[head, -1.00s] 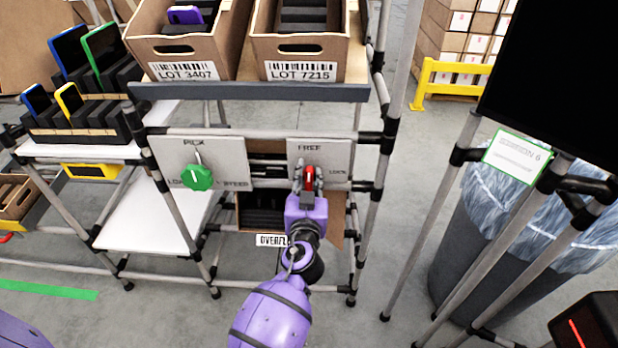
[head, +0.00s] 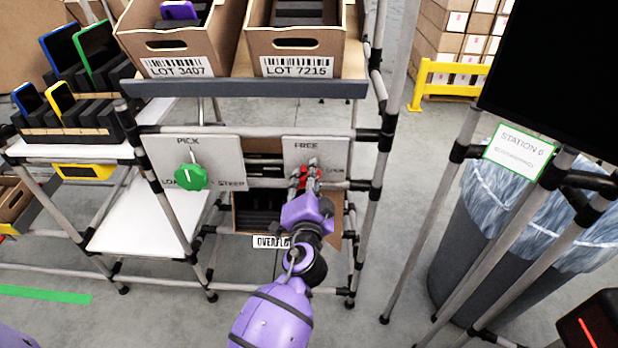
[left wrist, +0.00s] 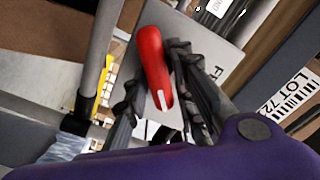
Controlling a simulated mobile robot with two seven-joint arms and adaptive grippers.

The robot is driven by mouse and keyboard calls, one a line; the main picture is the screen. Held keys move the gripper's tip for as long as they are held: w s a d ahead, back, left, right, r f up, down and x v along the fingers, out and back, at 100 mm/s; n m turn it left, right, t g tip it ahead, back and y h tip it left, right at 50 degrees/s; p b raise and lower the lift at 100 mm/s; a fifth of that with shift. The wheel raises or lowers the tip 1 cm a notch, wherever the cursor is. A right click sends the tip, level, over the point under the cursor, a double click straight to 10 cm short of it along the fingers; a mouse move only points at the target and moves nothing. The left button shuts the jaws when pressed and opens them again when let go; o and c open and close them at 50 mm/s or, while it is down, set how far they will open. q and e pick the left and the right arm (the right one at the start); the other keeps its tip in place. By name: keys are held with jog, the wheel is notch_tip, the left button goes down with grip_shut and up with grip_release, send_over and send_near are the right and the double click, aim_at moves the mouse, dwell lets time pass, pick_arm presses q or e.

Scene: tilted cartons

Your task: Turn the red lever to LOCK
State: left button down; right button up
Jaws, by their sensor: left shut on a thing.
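The red lever (head: 302,180) is on the grey panel (head: 296,150) marked FREE at the top, with a partly covered label at its right. My left gripper (head: 311,170) is at the lever and covers part of it in the head view. In the left wrist view the lever (left wrist: 152,58) lies between the two dark fingers (left wrist: 158,88), which are shut on it. A white mark shows near one end of the lever. Its exact pointing direction is hard to tell in the head view. My right gripper is in neither view.
A second panel (head: 217,150), marked PICK, carries a green knob (head: 191,177) to the left. Above are two cartons, LOT 3407 (head: 180,68) and LOT 7215 (head: 297,67). An OVERFLOW-type label sits below. A rack post (head: 371,215) stands just right of the lever panel.

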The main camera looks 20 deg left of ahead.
pick_arm(q)
jog(key=m, duration=0.3)
jog(key=shift+f+m, duration=0.15)
jog(key=shift+m, duration=0.25)
jog(key=shift+d+f+m+p, duration=0.1)
jog(key=shift+f+m+p, duration=0.05)
jog(key=shift+m, duration=0.8)
jog(key=shift+f+m+p, duration=0.1)
jog(key=shift+m+p, duration=0.05)
jog(key=shift+m, duration=0.8)
jog(key=c, duration=1.6)
grip_release()
jog(key=shift+c, duration=0.2)
jog(key=v, duration=1.2)
